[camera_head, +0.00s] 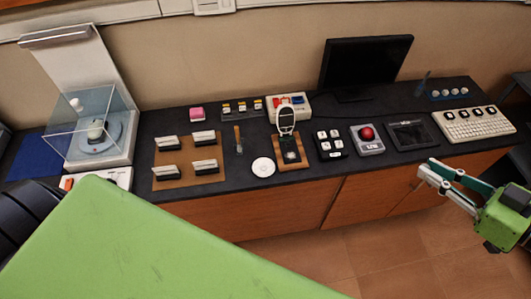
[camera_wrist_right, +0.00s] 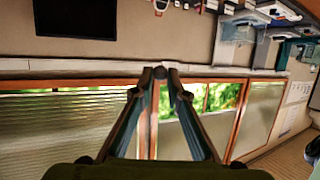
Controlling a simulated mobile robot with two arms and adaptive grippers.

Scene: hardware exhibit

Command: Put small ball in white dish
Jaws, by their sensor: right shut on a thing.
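The white dish (camera_head: 263,167) is a small round disc lying flat near the front edge of the dark counter, in the middle of the head view. My right gripper (camera_head: 428,169) is in front of the counter at the right, well to the right of the dish and clear of the counter. In the right wrist view, the fingertips of my right gripper (camera_wrist_right: 160,76) are shut on a small dark ball (camera_wrist_right: 160,72). In the head view the ball is too small to make out at the fingertips. My left gripper is not in view.
The dark counter (camera_head: 237,192) holds several exhibits. A phone stand (camera_head: 290,158), a keypad (camera_head: 330,145), a red trackball (camera_head: 367,133), a tablet (camera_head: 410,134) and a keyboard (camera_head: 474,123) stand right of the dish. A wooden board with card holders (camera_head: 187,150) is left of it.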

